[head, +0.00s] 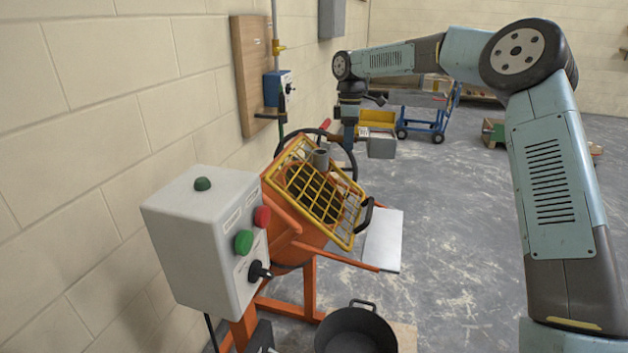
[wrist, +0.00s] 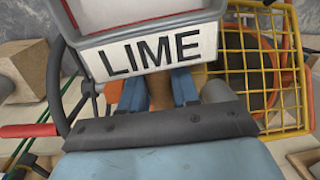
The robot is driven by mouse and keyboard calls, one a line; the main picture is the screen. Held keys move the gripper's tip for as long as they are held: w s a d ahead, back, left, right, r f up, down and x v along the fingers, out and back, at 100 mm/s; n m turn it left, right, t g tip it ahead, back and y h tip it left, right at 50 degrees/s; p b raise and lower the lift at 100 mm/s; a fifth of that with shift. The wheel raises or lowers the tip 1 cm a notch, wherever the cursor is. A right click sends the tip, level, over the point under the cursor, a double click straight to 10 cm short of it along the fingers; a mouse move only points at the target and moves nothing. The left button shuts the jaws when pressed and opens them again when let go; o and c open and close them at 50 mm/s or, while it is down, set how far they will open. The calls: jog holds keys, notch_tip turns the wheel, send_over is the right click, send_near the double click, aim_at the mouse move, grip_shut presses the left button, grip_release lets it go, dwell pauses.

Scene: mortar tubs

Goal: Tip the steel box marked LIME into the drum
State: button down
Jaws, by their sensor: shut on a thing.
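The steel box (head: 381,148) marked LIME is held in the air just beyond the mixer, roughly level. Its white LIME label (wrist: 150,54) faces the wrist camera, and the box runs out of the top of that view. My gripper (wrist: 160,92) is shut on the box's brown grip below the label. In the head view my gripper (head: 348,140) is small and partly hidden. The orange drum (head: 292,243) is tilted, its mouth covered by a yellow grid guard (head: 343,228). In the wrist view the guard (wrist: 282,55) lies right of the box. Contents are not visible.
A grey control box (head: 200,240) with buttons stands in front of the mixer. A black tub (head: 355,335) is on the floor. A blue cart (head: 425,122) stands behind.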

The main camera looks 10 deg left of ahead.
jog(key=s+a+r, duration=0.1)
jog(key=a+r, duration=0.1)
jog(key=a, duration=0.2)
jog(key=s+a+r+n, duration=0.1)
jog(key=a+r, duration=0.1)
jog(key=a, duration=0.2)
jog(key=s+a+r+n, duration=0.1)
jog(key=s+a+r, duration=0.1)
jog(key=a, duration=0.2)
jog(key=shift+s+a+r, duration=0.1)
jog(key=s+a+n, duration=0.2)
jog(key=s+a, duration=1)
jog(key=a, duration=0.4)
jog(key=shift+s+n, duration=0.2)
jog(key=shift+n, duration=0.1)
jog(key=shift+r+t, duration=0.2)
jog(key=shift+t, duration=0.1)
jog(key=s+d+r+t+y+p, duration=0.2)
jog(key=s+d+r+t+y, duration=0.2)
jog(key=d+r+y, duration=0.2)
jog(key=shift+d+r+y, duration=0.15)
jog(key=shift+d+y, duration=0.35)
jog(key=shift+y, duration=0.1)
